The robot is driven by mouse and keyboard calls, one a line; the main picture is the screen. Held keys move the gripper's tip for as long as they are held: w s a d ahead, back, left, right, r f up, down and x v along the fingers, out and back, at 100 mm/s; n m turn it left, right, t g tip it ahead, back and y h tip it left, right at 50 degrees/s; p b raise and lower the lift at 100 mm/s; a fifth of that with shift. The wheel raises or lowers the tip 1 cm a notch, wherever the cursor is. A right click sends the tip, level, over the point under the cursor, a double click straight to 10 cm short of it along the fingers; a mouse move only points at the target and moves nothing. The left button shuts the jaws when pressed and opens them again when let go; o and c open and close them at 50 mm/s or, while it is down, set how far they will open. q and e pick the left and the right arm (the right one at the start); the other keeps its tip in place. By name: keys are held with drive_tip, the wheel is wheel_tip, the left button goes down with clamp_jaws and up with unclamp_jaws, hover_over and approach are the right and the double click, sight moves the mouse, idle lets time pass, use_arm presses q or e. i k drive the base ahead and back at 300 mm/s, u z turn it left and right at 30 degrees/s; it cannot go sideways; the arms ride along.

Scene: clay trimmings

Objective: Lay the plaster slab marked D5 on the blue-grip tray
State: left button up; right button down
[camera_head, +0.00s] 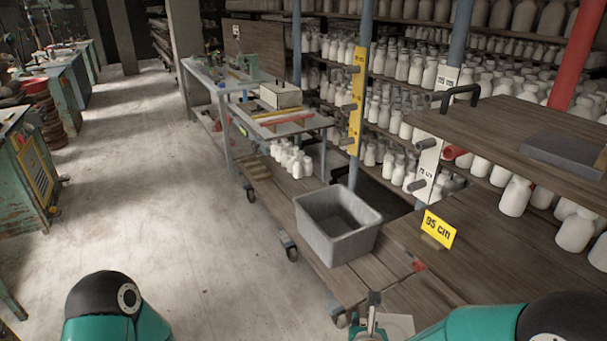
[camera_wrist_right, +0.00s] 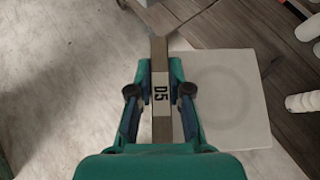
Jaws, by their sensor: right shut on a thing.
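A pale square slab face (camera_wrist_right: 232,100) with a faint ring extends to the right of the fingers. The join between strip and face is hidden by the gripper. In the head view the right gripper (camera_head: 371,308) is at the bottom edge, with a corner of the pale slab (camera_head: 398,325) beside it. I cannot make out a blue grip on any tray. My left gripper is out of the head view.
A raised wooden board (camera_head: 490,125) at right carries a flat dark grey piece (camera_head: 568,153) and a black handle. White bottles crowd the shelves behind. The floor at left is clear.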

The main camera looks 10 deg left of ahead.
sight(248, 107)
drive_tip(key=u, duration=0.45)
drive_tip(key=i, duration=1.05)
drive_tip(key=u, duration=1.1)
drive_tip(key=i, duration=3.45)
drive_tip(key=z, duration=1.05)
drive_tip(key=i, duration=1.05)
drive_tip(key=z, duration=0.8)
drive_tip(key=i, duration=0.35)
drive_tip(key=z, duration=0.2)
drive_tip(key=k, duration=0.9)
drive_tip(key=z, duration=0.15)
